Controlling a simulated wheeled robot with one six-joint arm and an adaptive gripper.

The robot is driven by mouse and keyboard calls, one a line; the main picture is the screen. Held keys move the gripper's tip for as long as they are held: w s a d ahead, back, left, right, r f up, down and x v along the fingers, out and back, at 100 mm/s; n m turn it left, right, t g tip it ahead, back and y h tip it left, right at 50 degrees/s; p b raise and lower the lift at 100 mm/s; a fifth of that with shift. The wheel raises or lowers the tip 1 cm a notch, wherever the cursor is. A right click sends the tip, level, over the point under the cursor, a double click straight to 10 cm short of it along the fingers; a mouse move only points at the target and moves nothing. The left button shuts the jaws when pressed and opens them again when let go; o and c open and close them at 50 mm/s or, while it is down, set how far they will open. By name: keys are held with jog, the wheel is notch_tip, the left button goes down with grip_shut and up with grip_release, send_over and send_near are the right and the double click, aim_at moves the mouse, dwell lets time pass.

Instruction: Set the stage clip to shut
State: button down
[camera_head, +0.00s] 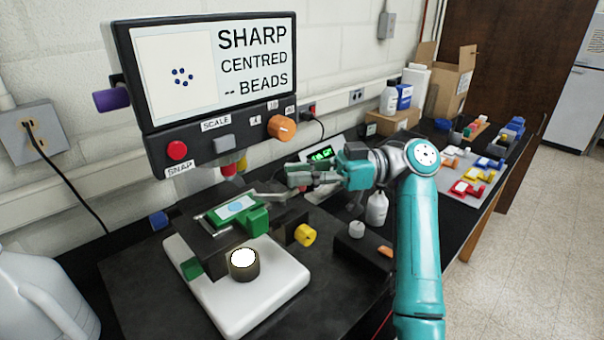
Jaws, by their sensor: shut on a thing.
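The microscope stage (207,240) is dark with green parts and stands over a white base at the middle left. A slide with a pale blue oval (236,207) lies on it in a green holder (256,222). A grey bent arm, which looks like the stage clip (266,196), reaches from the stage's back right toward my gripper. My gripper (292,177) comes in from the right and is shut at the outer end of this clip. The fingers hide the held part, and I cannot tell the clip's exact angle.
A screen (215,62) above the stage reads "SHARP CENTRED -- BEADS". A yellow knob (305,235) sits right of the stage, and a lit round lamp (243,259) below it. A white bottle (377,208) stands under my arm. A large jug (40,295) stands at front left.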

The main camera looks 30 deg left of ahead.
jog(key=c, duration=1.1)
grip_release()
jog(key=shift+o, duration=0.2)
jog(key=v, duration=1.2)
